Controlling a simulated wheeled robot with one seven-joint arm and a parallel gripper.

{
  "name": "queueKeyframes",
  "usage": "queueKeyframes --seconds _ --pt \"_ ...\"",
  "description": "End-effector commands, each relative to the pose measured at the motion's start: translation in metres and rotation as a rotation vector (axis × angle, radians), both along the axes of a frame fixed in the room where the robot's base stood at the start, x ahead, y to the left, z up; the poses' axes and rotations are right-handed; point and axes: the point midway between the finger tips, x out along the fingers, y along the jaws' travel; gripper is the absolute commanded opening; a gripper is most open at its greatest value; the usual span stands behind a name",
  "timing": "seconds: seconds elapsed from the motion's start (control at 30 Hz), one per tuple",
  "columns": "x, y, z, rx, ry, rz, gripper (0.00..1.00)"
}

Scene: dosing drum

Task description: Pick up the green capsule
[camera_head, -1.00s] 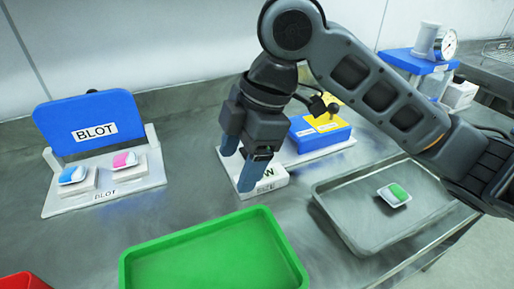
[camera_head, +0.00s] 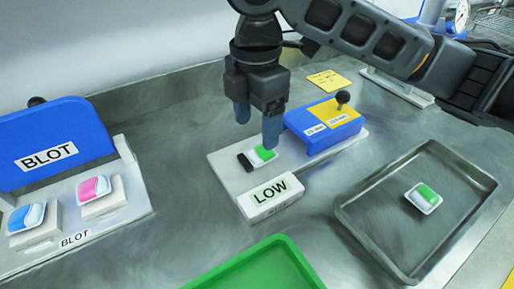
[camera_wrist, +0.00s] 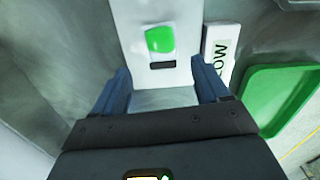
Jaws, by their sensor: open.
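A green-and-white capsule (camera_head: 263,154) lies on the white base plate of the LOW station, beside a black bar. It also shows in the wrist view (camera_wrist: 160,40), ahead of my fingers. My gripper (camera_head: 257,125) is open and empty, pointing down above the plate. In the head view one fingertip overlaps the capsule's back edge; I cannot tell whether they touch. In the wrist view the fingers (camera_wrist: 162,84) are apart, with the capsule beyond them. A second green-and-white capsule (camera_head: 425,196) lies in the metal tray at the right.
The LOW sign block (camera_head: 270,196) stands in front of the plate, and a blue block with a yellow top (camera_head: 325,122) beside it. The metal tray (camera_head: 357,222) is at right, a green tray (camera_head: 262,268) in front. The BLOT station (camera_head: 50,150) is at left.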

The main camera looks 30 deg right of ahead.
Motion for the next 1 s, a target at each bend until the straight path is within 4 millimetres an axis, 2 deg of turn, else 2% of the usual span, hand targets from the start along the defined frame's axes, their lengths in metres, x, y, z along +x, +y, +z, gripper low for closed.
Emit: queueKeyframes --seconds 0.4,0.53,0.73,0.77,1.0 --pt "-0.003 -0.002 -0.052 0.001 0.001 -0.001 0.74" --pt "-0.003 -0.002 -0.059 0.001 -0.001 0.000 0.74" --pt "-0.003 -0.001 -0.060 0.001 -0.001 0.000 0.74" --pt "-0.003 -0.001 -0.060 0.001 -0.001 0.000 0.73" --pt "-0.003 -0.001 -0.060 0.001 -0.001 0.000 0.51"
